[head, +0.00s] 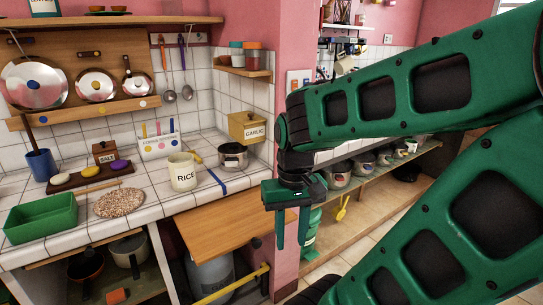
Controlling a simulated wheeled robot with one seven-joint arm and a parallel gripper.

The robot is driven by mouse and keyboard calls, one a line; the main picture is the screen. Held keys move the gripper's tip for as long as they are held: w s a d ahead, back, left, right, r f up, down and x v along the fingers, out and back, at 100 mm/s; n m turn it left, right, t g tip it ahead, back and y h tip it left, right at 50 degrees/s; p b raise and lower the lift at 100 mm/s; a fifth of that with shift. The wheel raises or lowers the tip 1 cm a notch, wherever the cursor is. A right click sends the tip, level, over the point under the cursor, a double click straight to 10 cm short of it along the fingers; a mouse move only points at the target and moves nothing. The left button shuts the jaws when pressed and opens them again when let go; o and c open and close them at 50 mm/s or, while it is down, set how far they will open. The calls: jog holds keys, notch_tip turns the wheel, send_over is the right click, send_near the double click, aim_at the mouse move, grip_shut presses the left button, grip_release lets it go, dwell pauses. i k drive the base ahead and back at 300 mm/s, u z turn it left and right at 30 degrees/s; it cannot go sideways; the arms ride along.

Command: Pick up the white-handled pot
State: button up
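My gripper (292,240) hangs fingers down near the middle of the view, in front of the pink wall corner. It is well to the right of the pot and apart from it. Its two fingers are spread with nothing visible between them.
An orange block (116,296) lies on the lower shelf. A pulled-out wooden board (225,232) and a yellow rail (230,286) stand between the shelf and my gripper. The counter above holds a green bin (40,218) and a RICE jar (183,172).

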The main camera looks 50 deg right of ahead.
aim_at(233, 157)
jog(key=z, duration=0.8)
jog(key=i, duration=1)
jog(key=u, duration=0.05)
